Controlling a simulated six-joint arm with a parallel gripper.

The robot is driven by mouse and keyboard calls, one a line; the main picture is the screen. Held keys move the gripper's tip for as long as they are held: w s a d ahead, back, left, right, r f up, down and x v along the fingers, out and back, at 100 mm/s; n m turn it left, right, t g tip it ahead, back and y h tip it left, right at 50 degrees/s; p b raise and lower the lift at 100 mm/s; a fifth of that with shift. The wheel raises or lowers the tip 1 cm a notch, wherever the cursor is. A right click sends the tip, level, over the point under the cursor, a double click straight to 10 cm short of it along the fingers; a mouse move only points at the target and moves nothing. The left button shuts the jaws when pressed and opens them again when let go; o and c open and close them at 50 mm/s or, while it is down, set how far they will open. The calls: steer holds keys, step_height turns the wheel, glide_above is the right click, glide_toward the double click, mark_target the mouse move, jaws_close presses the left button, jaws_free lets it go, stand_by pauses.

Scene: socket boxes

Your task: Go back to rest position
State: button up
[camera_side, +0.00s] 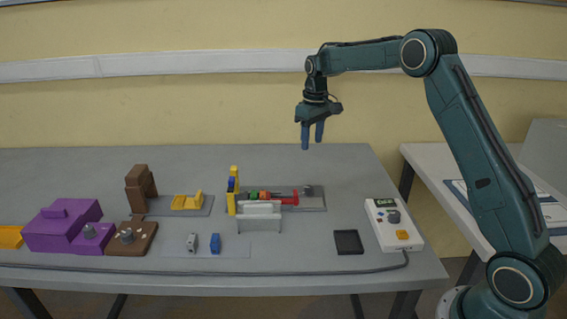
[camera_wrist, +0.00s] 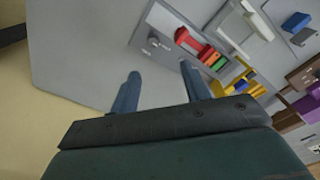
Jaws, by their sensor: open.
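My gripper (camera_side: 312,136) hangs high above the back edge of the grey table (camera_side: 330,170) in the side view, pointing down. It is apart from everything on the table. In the wrist view its two blue fingers (camera_wrist: 160,92) stand spread with nothing between them, and the bare tabletop (camera_wrist: 85,55) shows beyond. The arm is raised and bent, reaching in from the right.
A grey plate (camera_side: 314,199) carries red, green and yellow parts. A white box with a display (camera_side: 393,226) and a black tray (camera_side: 348,242) lie right. Purple boxes (camera_side: 62,229) and brown blocks (camera_side: 141,188) stand left. Small grey and blue pieces (camera_side: 215,243) lie in front.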

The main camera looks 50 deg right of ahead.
steer(key=s+a+r+t, duration=0.1)
steer(key=s+a+r, duration=0.4)
steer(key=s+r, duration=0.25)
steer(key=s+a+r+t, duration=0.1)
steer(key=s+a+r, duration=0.5)
steer(key=s, duration=0.3)
steer(key=s+a+f+t, duration=0.1)
steer(key=s+a+f, duration=0.1)
steer(key=s, duration=0.8)
steer(key=s+a+f+t, duration=0.2)
steer(key=s+a, duration=0.1)
steer(key=s, duration=0.7)
steer(key=shift+a, duration=0.3)
